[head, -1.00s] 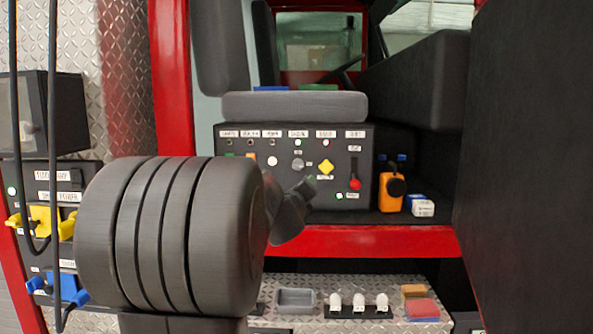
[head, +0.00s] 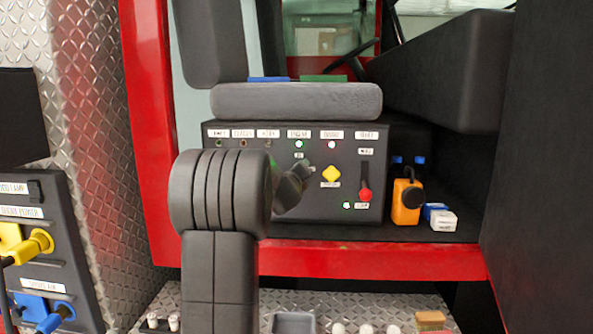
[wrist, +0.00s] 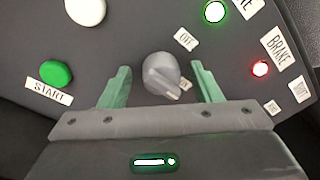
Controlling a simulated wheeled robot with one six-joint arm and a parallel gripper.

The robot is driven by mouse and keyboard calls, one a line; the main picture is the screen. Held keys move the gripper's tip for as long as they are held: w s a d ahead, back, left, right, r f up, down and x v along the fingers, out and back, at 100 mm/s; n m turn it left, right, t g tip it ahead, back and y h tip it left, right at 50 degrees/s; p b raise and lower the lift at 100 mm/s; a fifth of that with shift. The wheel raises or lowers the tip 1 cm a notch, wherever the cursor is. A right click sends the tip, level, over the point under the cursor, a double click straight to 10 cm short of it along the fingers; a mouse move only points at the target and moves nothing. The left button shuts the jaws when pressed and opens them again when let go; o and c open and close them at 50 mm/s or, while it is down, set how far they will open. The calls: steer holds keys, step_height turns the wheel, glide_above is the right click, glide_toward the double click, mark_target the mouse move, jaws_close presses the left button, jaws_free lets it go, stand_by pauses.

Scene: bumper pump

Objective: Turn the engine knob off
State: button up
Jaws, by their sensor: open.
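A grey engine knob (wrist: 162,73) sits on the dark panel (head: 320,208) and shows in the wrist view. An OFF label is above it, and a small, partly hidden label is at its lower right. The knob's narrow end points towards that lower-right label. My gripper (wrist: 160,78) is open, with one green fingertip on each side of the knob and gaps between. In the head view, my gripper (head: 309,169) is at the panel's middle, left of a yellow knob (head: 331,174), and the grey knob is hidden. A green light (wrist: 215,12) is lit near the knob.
A green START button (wrist: 56,74) and a white button are to the left in the wrist view. A red-topped lever (head: 365,194) is on the panel's right. An orange device (head: 406,201) and small boxes stand right of the panel. A grey cushion (head: 296,101) overhangs its top.

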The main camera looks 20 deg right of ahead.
steer(key=c, duration=1)
steer(key=shift+n, duration=0.5)
steer(key=n+b, duration=0.1)
steer(key=n, duration=0.2)
steer(key=shift+f+n+b, duration=0.2)
steer(key=shift+n+b, duration=0.15)
steer(key=shift+n, duration=0.05)
steer(key=n+b, duration=0.1)
steer(key=n, duration=0.3)
steer(key=shift+f+n+t+b, duration=0.15)
steer(key=shift+n+t+b, duration=0.15)
steer(key=shift+n, duration=0.1)
steer(key=n+b, duration=0.1)
steer(key=n, duration=0.3)
steer(key=shift+d+f+n+b, duration=0.1)
steer(key=shift+n+b, duration=0.25)
steer(key=shift+n, duration=0.05)
steer(key=shift+n+t+y+b, duration=0.35)
steer(key=shift+n+b, duration=0.4)
steer(key=shift+n, duration=1.45)
